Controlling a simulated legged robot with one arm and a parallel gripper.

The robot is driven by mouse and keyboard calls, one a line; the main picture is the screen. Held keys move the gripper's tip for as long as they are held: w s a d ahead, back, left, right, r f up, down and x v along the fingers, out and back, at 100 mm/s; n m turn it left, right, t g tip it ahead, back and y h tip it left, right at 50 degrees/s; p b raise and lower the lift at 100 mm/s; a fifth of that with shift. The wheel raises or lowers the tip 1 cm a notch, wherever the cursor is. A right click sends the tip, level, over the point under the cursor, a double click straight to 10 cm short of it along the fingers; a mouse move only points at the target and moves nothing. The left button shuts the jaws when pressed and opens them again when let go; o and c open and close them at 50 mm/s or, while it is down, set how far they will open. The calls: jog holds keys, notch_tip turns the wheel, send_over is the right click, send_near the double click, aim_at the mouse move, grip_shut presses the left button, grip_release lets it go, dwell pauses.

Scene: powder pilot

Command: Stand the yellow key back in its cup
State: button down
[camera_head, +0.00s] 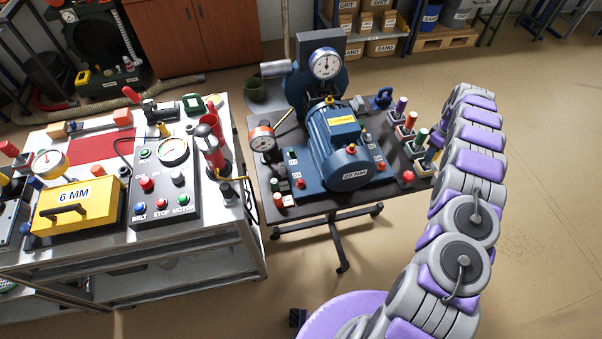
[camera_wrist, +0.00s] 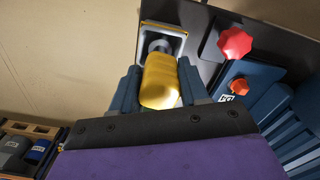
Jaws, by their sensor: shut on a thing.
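The yellow key (camera_wrist: 160,84) shows in the wrist view as a thick yellow handle with a short grey shaft at its far end. My gripper (camera_wrist: 160,76) is shut on the handle, one dark blue finger on each side. The key's cup (camera_wrist: 181,45), a square holder with a yellow rim, lies directly beyond the shaft. The shaft end overlaps the cup's opening; I cannot tell how deep it sits. In the head view my gripper (camera_head: 438,141) is at the dark table's right edge, partly hidden by my arm.
Keys with purple (camera_head: 401,104), red (camera_head: 410,120) and green (camera_head: 420,138) handles stand in a row along the dark table's (camera_head: 318,207) right edge. A blue motor (camera_head: 338,145) stands left of them. A red knob (camera_wrist: 234,43) is right of the cup. Floor right of the table is clear.

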jog(key=shift+f, duration=0.25)
jog(key=shift+c, duration=2.4)
grip_release()
notch_tip(320, 180, up, 16)
jog(key=p, duration=0.1)
jog(key=s+a+r+m+b, duration=0.2)
jog(key=s+a+r, duration=0.5)
jog(key=a+r, duration=0.4)
jog(key=s+a+r+m+b, duration=0.1)
jog(key=s+a+r, duration=0.1)
jog(key=s+a, duration=0.5)
jog(key=s+a+r+m+g, duration=0.1)
jog(key=s+a+m, duration=0.15)
jog(key=s, duration=0.75)
jog(key=s+a+r+b, duration=0.1)
jog(key=s+a+r, duration=0.1)
jog(key=s+a, duration=0.55)
jog(key=s+a+f+m, duration=0.1)
jog(key=s+f, duration=0.1)
jog(key=s, duration=0.7)
jog(key=s+a+f+m+b, duration=0.1)
jog(key=s+f, duration=0.2)
jog(key=s, duration=0.6)
jog(key=shift+a+g, duration=0.25)
jog(key=shift+g, duration=0.15)
